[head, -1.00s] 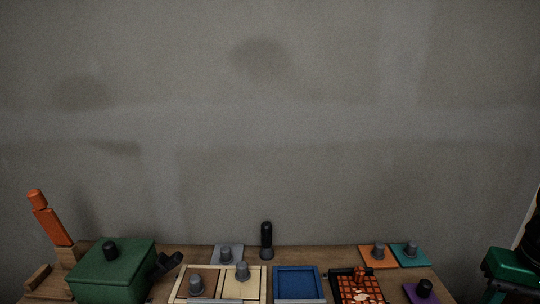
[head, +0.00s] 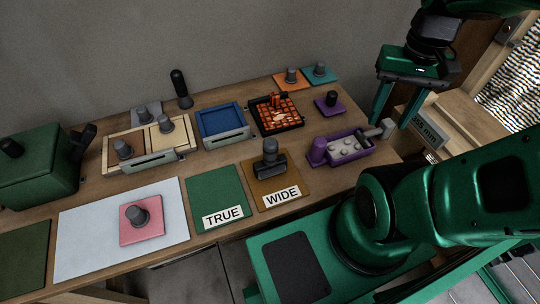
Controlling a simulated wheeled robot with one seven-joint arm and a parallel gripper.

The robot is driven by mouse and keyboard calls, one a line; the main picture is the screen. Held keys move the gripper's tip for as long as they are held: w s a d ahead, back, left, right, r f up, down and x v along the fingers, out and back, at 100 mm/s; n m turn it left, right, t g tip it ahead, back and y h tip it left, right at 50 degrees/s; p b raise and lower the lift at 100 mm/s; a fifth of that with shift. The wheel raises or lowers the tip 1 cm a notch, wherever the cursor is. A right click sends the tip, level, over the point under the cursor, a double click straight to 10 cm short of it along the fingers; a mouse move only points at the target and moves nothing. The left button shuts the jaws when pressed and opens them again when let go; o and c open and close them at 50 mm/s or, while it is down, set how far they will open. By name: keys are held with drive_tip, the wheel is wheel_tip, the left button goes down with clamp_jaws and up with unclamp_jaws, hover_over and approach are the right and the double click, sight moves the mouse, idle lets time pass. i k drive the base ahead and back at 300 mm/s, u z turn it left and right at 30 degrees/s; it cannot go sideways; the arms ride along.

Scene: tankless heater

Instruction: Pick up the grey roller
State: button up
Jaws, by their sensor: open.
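A dark grey piece with an upright knob and a wide, rounded lower part, which looks like the grey roller (head: 270,163), rests on the brown mat (head: 290,188) labelled WIDE in the head view. My gripper (head: 394,122) hangs at the upper right, open and empty, with its green fingers apart. It is well to the right of the roller and higher in the picture, not touching it. The roller's underside is hidden.
A purple tray (head: 318,150) with pale round pieces lies between the roller and my gripper. A green mat (head: 215,190) labelled TRUE is left of the roller. A blue tray (head: 222,141) and an orange-patterned grid (head: 277,128) stand behind. A green box (head: 38,180) is far left.

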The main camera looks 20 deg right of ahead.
sight(272, 164)
drive_tip(key=k, duration=1)
drive_tip(key=u, duration=0.8)
drive_tip(key=i, duration=0.8)
drive_tip(key=z, duration=1.85)
